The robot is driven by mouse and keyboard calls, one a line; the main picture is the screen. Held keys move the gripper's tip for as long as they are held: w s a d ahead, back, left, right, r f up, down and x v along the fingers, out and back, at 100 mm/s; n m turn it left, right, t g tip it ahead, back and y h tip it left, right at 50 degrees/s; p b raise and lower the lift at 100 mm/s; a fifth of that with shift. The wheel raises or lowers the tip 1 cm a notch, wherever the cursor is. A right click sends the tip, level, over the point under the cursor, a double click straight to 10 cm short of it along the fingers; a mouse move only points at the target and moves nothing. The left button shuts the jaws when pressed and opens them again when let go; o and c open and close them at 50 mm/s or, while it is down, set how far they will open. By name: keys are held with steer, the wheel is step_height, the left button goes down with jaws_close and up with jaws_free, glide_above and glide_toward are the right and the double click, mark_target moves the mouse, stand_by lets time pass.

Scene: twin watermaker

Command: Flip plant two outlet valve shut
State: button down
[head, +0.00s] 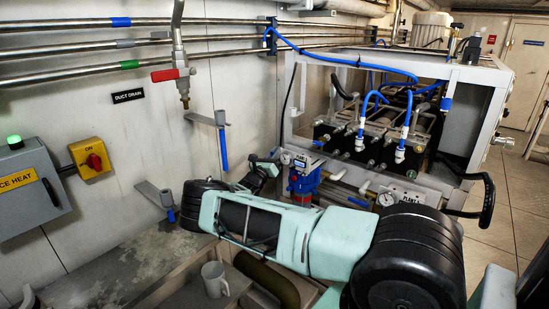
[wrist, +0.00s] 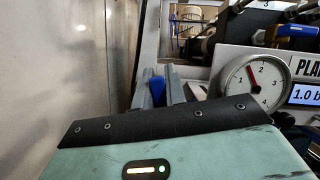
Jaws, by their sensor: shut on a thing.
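In the wrist view my gripper (wrist: 160,78) is shut on a blue piece, which I take to be the valve handle (wrist: 158,91); only a small part of it shows between the grey fingers. The valve body and the handle's angle to the pipe are hidden. In the wrist view a dial gauge (wrist: 252,88) stands just right of the fingers, with a display (wrist: 305,95) reading about 1.0 and a partly cut-off "PLA" label (wrist: 308,68).
A red-handled drain valve (head: 172,74) hangs on the wall pipes at left. Floor is clear at right.

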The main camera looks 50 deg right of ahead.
steer(key=m+g+b, duration=0.1)
steer(key=m, duration=0.1)
steer(key=s+m+b, duration=0.1)
steer(key=b, duration=0.1)
steer(key=shift+f+m+g, duration=0.2)
steer(key=shift+m+g, duration=0.2)
steer(key=shift+s+r+m+g+b, duration=0.2)
steer(key=shift+m+g+b, duration=0.15)
steer(key=shift+m, duration=0.25)
steer(key=c, duration=1.4)
jaws_free()
steer(key=shift+c, duration=0.2)
steer(key=shift+h, duration=0.3)
